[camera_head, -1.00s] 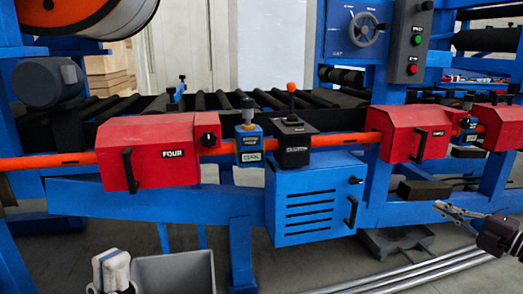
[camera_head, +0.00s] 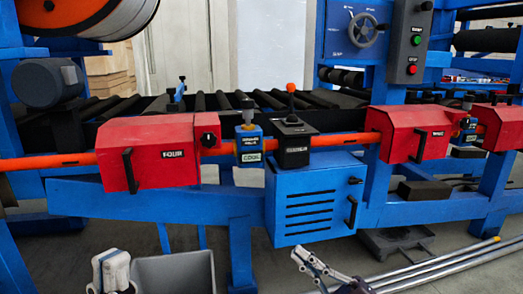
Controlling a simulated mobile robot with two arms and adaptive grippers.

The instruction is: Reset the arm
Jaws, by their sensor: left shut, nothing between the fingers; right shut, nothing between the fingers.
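My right gripper (camera_head: 298,254) shows at the bottom edge, a little right of the middle, with its silver fingers pointing up and left. It is shut and empty, in front of the blue vented cabinet (camera_head: 310,203) and apart from it. Only part of its dark body shows.
A blue machine frame (camera_head: 150,198) spans the view with red boxes (camera_head: 150,150) on an orange pipe (camera_head: 60,160). An orange-knobbed lever box (camera_head: 293,150) stands mid-frame. A grey bin (camera_head: 175,272) and metal pipes (camera_head: 440,268) are low down.

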